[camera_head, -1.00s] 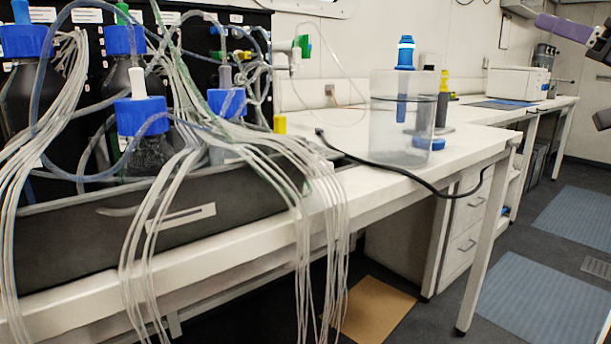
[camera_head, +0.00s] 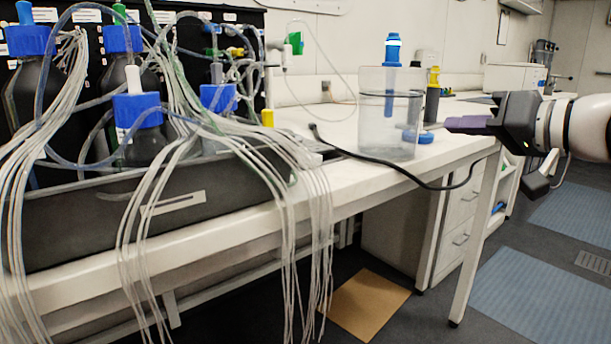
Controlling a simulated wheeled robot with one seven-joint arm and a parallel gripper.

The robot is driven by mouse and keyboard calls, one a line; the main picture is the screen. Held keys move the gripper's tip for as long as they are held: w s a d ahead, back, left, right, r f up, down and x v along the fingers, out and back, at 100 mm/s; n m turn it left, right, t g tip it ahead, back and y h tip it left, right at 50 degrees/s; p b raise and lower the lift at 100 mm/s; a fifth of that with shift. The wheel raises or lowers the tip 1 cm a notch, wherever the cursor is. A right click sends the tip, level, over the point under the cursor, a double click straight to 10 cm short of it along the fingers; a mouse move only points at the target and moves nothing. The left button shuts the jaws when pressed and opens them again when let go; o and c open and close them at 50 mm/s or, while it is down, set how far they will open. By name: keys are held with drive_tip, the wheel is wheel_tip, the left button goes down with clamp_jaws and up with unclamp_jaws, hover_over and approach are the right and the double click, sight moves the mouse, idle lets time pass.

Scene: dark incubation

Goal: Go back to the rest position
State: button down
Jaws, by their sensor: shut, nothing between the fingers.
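My gripper (camera_head: 450,124) shows at the right, reaching in from the right edge on my white and black arm. Its purple fingers point left and look shut and empty. In the picture they are just right of a clear beaker (camera_head: 374,140) on the bench, over the bench's right front part. I cannot tell their exact height above the top or whether they touch anything. The beaker stands upright, with a blue-capped tube (camera_head: 393,50) showing at it and a small blue item (camera_head: 418,137) at its right side.
The white bench (camera_head: 335,195) has a black cable (camera_head: 380,172) hanging over its front edge. A dark tray (camera_head: 90,220) at left holds blue-capped bottles (camera_head: 138,110), with bundles of thin tubes (camera_head: 290,215) draping down. A yellow-topped dark bottle (camera_head: 432,100) stands behind the beaker. Floor is open at right.

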drive_tip(key=s+a+f+m+g+h, duration=0.1)
drive_tip(key=s+a+f+g+h, duration=0.2)
drive_tip(key=f, duration=0.5)
drive_tip(key=s+a+f+m+g+h, duration=0.1)
drive_tip(key=s+a+f+g, duration=0.1)
drive_tip(key=s+a+f, duration=0.35)
drive_tip(key=s+f+g+h, duration=0.1)
drive_tip(key=s+f, duration=0.4)
drive_tip(key=f, duration=0.5)
drive_tip(key=s+f+g+h, duration=0.1)
drive_tip(key=s+f+h, duration=0.3)
drive_tip(key=f, duration=0.5)
drive_tip(key=shift+s+f+n+g+h+p, duration=0.3)
drive_tip(key=shift+s+f, duration=0.05)
drive_tip(key=shift+s, duration=0.2)
drive_tip(key=shift+d, duration=0.1)
